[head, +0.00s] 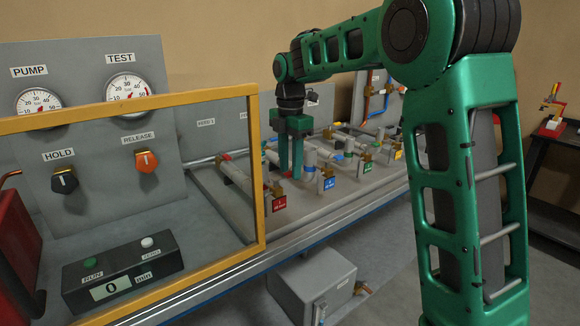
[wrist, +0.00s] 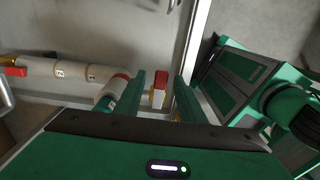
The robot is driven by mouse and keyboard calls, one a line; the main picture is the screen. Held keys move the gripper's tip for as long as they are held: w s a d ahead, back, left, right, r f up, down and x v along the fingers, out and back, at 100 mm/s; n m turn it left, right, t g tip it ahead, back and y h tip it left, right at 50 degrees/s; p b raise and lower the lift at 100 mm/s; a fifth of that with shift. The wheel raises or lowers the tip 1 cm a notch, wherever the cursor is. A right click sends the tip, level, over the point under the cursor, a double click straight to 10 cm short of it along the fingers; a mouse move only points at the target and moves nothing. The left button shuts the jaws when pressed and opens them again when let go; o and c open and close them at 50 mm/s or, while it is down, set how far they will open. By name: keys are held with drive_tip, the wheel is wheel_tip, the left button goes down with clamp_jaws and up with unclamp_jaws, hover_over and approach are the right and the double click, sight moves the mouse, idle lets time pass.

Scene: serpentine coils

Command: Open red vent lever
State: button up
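My gripper (head: 290,174) points down over the bench, above the pipe row near the red tag (head: 279,204). In the wrist view, my gripper (wrist: 158,82) is open, with its two green fingers apart. A small red lever (wrist: 160,77) with a white and yellow lower part shows between the fingers, with a gap on each side. I cannot tell whether the fingertips reach down to its height. In the head view the lever cannot be made out clearly behind the fingers.
A yellow-framed clear screen (head: 258,170) stands left of my gripper, before a panel with gauges and knobs. Another red handle (wrist: 15,71) is at the wrist view's left.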

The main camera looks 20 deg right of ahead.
sight(286, 176)
clamp_jaws()
drive_tip(key=shift+s+m, duration=0.15)
drive_tip(key=shift+m, duration=0.35)
drive_tip(key=shift+s+a+r+m, duration=0.1)
drive_tip(key=shift+s+a+m, duration=0.6)
drive_tip(key=shift+m, duration=2.1)
drive_tip(key=shift+s+a+f+m, duration=0.1)
drive_tip(key=shift+s+a+m, duration=0.2)
drive_tip(key=shift+s+m, duration=1.7)
drive_tip(key=shift+s+a+r+m, duration=0.1)
drive_tip(key=shift+a+m, duration=0.4)
drive_tip(key=shift+m, duration=3.1)
unclamp_jaws()
